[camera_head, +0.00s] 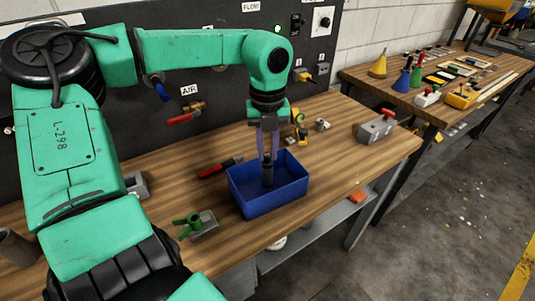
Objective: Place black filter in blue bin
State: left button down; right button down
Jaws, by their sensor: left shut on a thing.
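The blue bin (255,203) stands on the wooden workbench near its front edge. My left gripper (268,157) points down over the bin, its two fingers shut on the black filter (267,175). The filter is a small dark upright cylinder, and its lower part is inside the bin's outline. I cannot tell whether it touches the bin floor. The fingers hide part of the filter's top. My right gripper is not in view.
Red-handled pliers (214,168) lie left of the bin, and a green-handled part (197,223) sits in front-left. A grey block with a red top (376,127) stands on the bench's right. A dark panel with valves (190,112) rises behind. A second bench (440,85) holds several coloured items.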

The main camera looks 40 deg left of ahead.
pick_arm(q)
jog(key=shift+s+d+f, duration=0.15)
jog(key=shift+s+f, duration=0.05)
jog(key=shift+f, duration=0.85)
jog(key=shift+w+f, duration=0.1)
jog(key=shift+f, duration=0.1)
jog(key=c, duration=0.8)
grip_release()
jog(key=shift+r, duration=0.1)
jog(key=shift+o, duration=0.2)
notch_tip(320, 180, up, 12)
jog(key=b, duration=0.1)
jog(key=shift+r, duration=0.1)
